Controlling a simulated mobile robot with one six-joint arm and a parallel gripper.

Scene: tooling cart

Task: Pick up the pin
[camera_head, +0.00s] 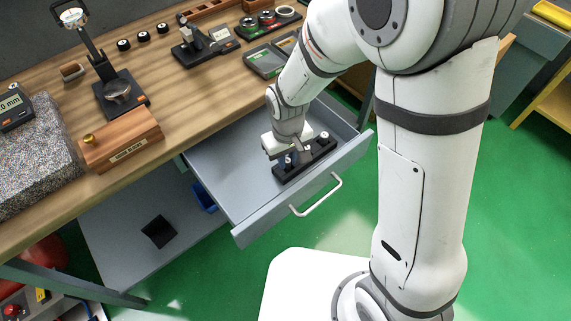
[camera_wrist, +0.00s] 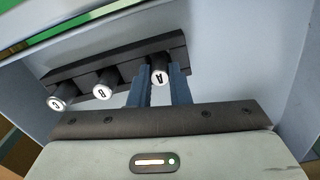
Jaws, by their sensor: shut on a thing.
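The pin marked A (camera_wrist: 160,77) stands in a black rack (camera_wrist: 120,57) inside an open drawer. Two more pins, marked B (camera_wrist: 102,91) and C (camera_wrist: 57,103), stand in the same rack to its left in the wrist view. My gripper (camera_wrist: 161,71) reaches down into the drawer, with a blue-grey finger on each side of pin A, shut on it. The pin's lower part is hidden in or behind the rack. In the head view the rack (camera_head: 285,174) lies near the drawer front, partly covered by my gripper.
The grey drawer (camera_head: 232,175) is pulled out, with bare floor left of the rack and a handle (camera_head: 317,197) at its front. The wooden bench top (camera_head: 185,97) above carries a brown block (camera_head: 122,140), a dial stand (camera_head: 118,92) and a granite plate (camera_head: 40,150).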

